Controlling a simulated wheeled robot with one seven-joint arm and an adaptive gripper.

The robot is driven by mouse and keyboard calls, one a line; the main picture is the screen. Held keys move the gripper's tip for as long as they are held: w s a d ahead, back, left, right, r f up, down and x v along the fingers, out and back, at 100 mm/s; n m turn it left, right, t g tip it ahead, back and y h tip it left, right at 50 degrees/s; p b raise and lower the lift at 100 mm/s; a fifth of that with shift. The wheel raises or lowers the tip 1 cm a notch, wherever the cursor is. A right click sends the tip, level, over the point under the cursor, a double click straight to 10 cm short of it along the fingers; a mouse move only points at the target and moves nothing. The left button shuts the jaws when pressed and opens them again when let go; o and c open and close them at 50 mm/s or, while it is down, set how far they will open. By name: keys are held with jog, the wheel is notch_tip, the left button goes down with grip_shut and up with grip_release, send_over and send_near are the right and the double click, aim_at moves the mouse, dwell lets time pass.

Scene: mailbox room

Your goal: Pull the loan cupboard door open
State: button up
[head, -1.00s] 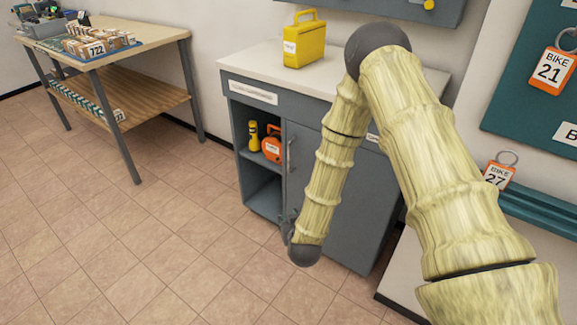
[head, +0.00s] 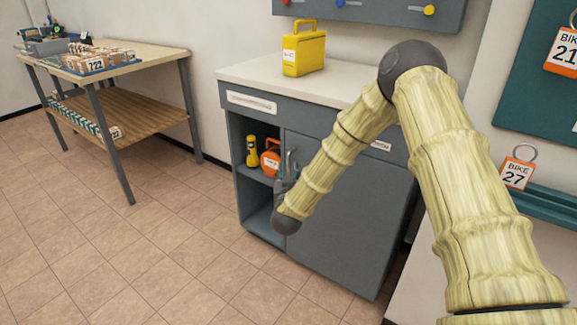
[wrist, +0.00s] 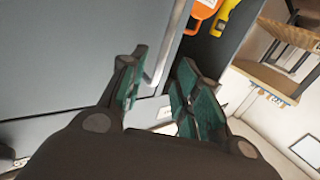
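The loan cupboard (head: 262,115) is grey with a pale top. Its door (head: 345,205) covers the right part of the front and looks shut. A vertical metal bar handle (head: 294,158) sits at the door's left edge. My gripper (head: 287,172) is at the handle, partly hidden behind my forearm. In the wrist view my gripper (wrist: 160,78) is open, with green-padded fingers apart and the handle (wrist: 165,50) between them. I cannot tell whether either finger touches it. The door panel (wrist: 75,55) fills the left of the wrist view.
Left of the door is an open compartment with a yellow torch (head: 252,151) and an orange item (head: 270,158). A yellow case (head: 304,55) stands on top. A wooden table (head: 160,60) stands at the left. The tiled floor (head: 180,260) in front is clear.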

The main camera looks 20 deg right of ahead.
aim_at(289, 164)
jog(key=shift+b+x, duration=0.35)
jog(key=shift+x, duration=2.6)
jog(key=shift+c, duration=0.2)
grip_shut()
